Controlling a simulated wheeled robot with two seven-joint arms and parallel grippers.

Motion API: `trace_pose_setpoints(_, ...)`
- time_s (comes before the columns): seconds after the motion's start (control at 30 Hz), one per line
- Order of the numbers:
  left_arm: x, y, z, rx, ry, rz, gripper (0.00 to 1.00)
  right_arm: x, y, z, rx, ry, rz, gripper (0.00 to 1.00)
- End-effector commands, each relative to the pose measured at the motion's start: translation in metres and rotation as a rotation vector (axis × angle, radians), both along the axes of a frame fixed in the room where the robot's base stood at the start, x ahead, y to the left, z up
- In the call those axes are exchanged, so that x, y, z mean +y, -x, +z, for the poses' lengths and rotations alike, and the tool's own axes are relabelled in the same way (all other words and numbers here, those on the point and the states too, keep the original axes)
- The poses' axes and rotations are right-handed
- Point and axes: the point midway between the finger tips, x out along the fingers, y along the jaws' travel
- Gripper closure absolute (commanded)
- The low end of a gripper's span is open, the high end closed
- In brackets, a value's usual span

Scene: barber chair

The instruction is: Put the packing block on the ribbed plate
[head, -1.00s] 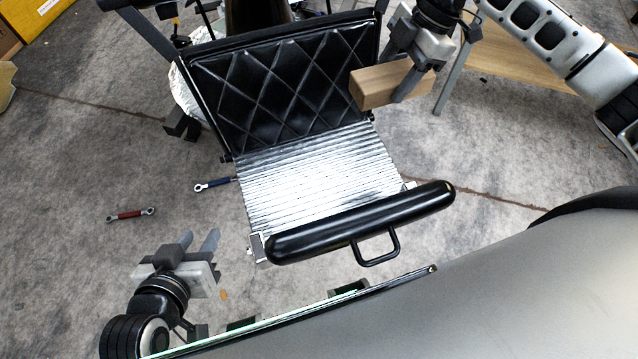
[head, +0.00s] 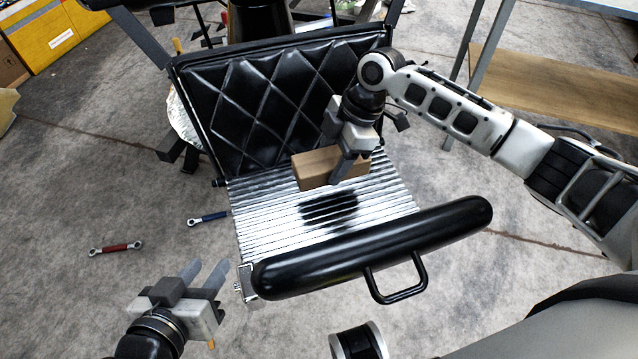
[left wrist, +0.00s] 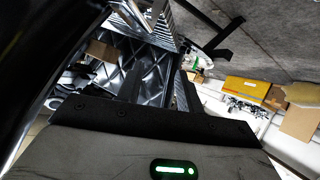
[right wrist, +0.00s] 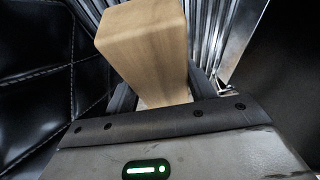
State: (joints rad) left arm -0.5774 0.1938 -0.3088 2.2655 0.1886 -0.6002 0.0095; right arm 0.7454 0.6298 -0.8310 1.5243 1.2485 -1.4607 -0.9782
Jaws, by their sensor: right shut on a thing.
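The packing block (head: 314,169) is a light brown wooden block. My right gripper (head: 342,175) is shut on it and holds it over the back part of the ribbed plate, with a dark shadow on the ribs below. The block also fills the middle of the right wrist view (right wrist: 148,45), between the fingers. The ribbed plate (head: 270,222) is shiny metal, between the black quilted cushion and the black padded bar. My left gripper (head: 205,285) is open and empty, low at the left, apart from the plate. The left wrist view shows the block small (left wrist: 101,50).
The black padded bar (head: 380,245) with a handle (head: 400,295) borders the plate's front. The quilted cushion (head: 285,100) rises behind it. A red wrench (head: 116,248) and a blue wrench (head: 207,218) lie on the floor at left. A wooden shelf (head: 540,95) stands at back right.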

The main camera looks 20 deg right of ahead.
Motion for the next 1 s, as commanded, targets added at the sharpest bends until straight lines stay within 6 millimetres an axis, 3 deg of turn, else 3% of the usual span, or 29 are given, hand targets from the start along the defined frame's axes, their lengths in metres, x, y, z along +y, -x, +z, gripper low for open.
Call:
trace_pose_setpoints(0.1, -0.001, -0.001, 0.002, -0.028, 0.012, -0.001, 0.64, 0.012, -0.003, -0.015, -0.001, -0.002, 0.001, 0.74)
trace_pose_setpoints(0.37, -0.002, -0.002, 0.004, -0.05, 0.023, 0.0, 0.64, 0.025, -0.004, -0.03, 0.0, -0.002, 0.001, 0.74)
trace_pose_setpoints(0.53, -0.006, -0.003, 0.008, -0.104, 0.051, -0.001, 0.64, 0.024, -0.004, -0.058, 0.0, 0.001, 0.0, 0.74)
trace_pose_setpoints(0.67, -0.01, -0.001, 0.024, -0.141, 0.068, -0.014, 0.64, 0.025, -0.004, -0.06, -0.003, 0.0, 0.001, 0.74)
trace_pose_setpoints(0.9, -0.009, 0.002, 0.019, -0.128, 0.062, -0.017, 0.64, 0.025, -0.004, -0.061, -0.001, 0.0, 0.001, 0.74)
trace_pose_setpoints(0.93, -0.009, 0.002, 0.019, -0.127, 0.061, -0.017, 0.64, 0.024, -0.004, -0.062, -0.001, 0.001, 0.001, 0.43)
trace_pose_setpoints(1.0, -0.009, 0.002, 0.018, -0.125, 0.06, -0.016, 0.64, 0.024, -0.004, -0.062, -0.001, 0.001, 0.001, 0.24)
